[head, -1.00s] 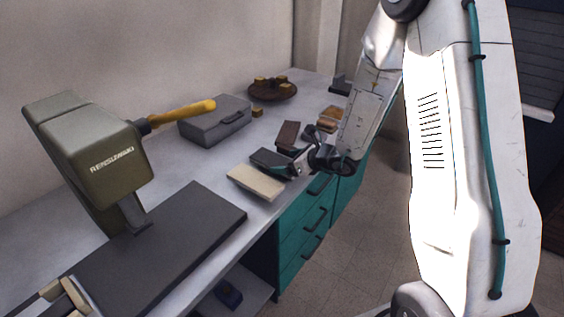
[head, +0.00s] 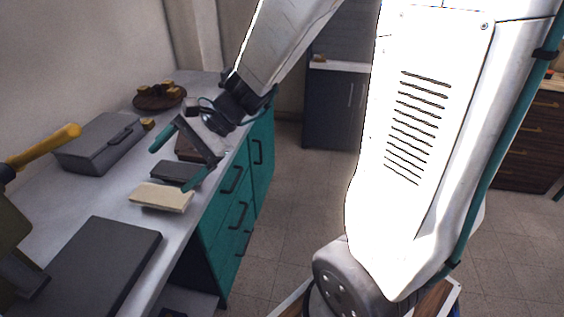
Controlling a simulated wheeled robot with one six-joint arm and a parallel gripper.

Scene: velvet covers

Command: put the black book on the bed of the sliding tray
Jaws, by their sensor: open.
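The black book (head: 170,173) lies flat on the counter near its front edge, just behind a cream book (head: 162,197). My gripper (head: 178,160) is open, with its two teal-tipped fingers spread wide and nothing visible between them. In the picture the fingers overlap the area of the black book, one tip to its upper left and the other at its right end. I cannot tell whether they touch it. The dark flat bed of the sliding tray (head: 95,265) is at the lower left, bare where it shows.
A grey case (head: 98,143) and a round dish (head: 159,97) stand farther back. The press with a yellow handle (head: 45,146) rises at the left. Teal drawers (head: 228,215) front the counter.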

